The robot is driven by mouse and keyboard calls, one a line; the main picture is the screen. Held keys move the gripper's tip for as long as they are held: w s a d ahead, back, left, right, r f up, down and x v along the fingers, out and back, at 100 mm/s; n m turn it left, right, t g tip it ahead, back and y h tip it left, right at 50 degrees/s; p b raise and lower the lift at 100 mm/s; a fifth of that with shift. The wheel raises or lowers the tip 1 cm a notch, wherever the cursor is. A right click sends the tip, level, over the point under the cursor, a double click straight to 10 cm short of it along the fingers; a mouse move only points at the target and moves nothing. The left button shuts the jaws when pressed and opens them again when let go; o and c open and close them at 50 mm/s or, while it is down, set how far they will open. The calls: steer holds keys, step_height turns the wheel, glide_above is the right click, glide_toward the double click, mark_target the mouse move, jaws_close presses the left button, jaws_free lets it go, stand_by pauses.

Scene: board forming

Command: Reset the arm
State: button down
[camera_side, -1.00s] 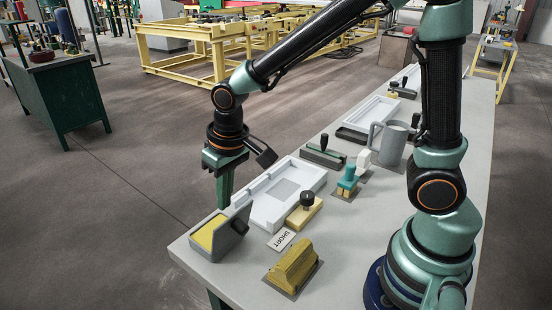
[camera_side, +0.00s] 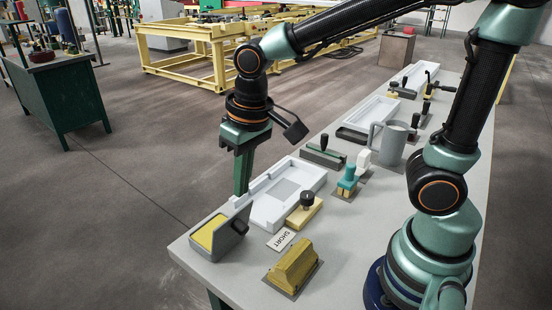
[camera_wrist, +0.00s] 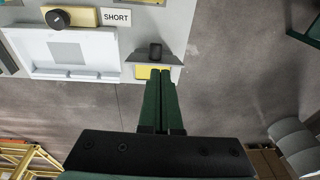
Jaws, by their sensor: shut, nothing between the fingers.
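My gripper (camera_side: 241,172) points down with its green fingers together and nothing between them. In the side view it appears at the bench's far edge, behind the white tray (camera_side: 283,196) and the grey holder with the yellow pad (camera_side: 216,238). In the wrist view the closed fingers (camera_wrist: 161,80) reach up toward the yellow pad (camera_wrist: 152,73), which they partly overlap. The gap between fingertips and pad cannot be judged. The white tray also shows left of the fingers in the wrist view (camera_wrist: 70,50).
The grey bench (camera_side: 345,262) holds a yellow block (camera_side: 293,266), a SHORT label (camera_side: 281,239), a black-knobbed yellow block (camera_side: 304,211), a teal-handled stamp (camera_side: 348,182), a grey mug (camera_side: 389,143) and a dark-handled tool (camera_side: 323,152). Open floor lies beyond the bench's far edge.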

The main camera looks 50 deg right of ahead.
steer(key=s+d+r+t, duration=0.3)
steer(key=d+r+t, duration=0.1)
steer(key=d, duration=0.7)
steer(key=shift+r+h, duration=0.3)
steer(key=shift+r, duration=0.3)
